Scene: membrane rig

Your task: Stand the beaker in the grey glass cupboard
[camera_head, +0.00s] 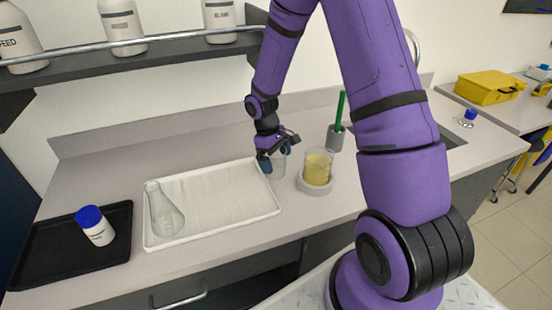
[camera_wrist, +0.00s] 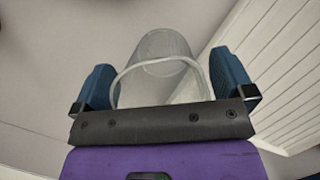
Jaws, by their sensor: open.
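A clear, empty beaker (camera_head: 279,168) stands upright on the bench, just right of the white tray's far right corner. My gripper (camera_head: 271,160) is at this beaker, its blue fingers open. In the wrist view the beaker (camera_wrist: 160,50) lies between the spread fingers of my gripper (camera_wrist: 166,78), with a gap on each side. I see no clear contact. No grey glass cupboard can be made out in either view.
A beaker of yellow liquid (camera_head: 317,168) stands on a round base close to the right. A green-handled brush holder (camera_head: 336,138) is behind it. The white tray (camera_head: 215,223) holds a conical flask (camera_head: 164,212). A black tray (camera_head: 40,262) carries a blue-capped bottle (camera_head: 95,226). A shelf (camera_head: 165,44) holds bottles.

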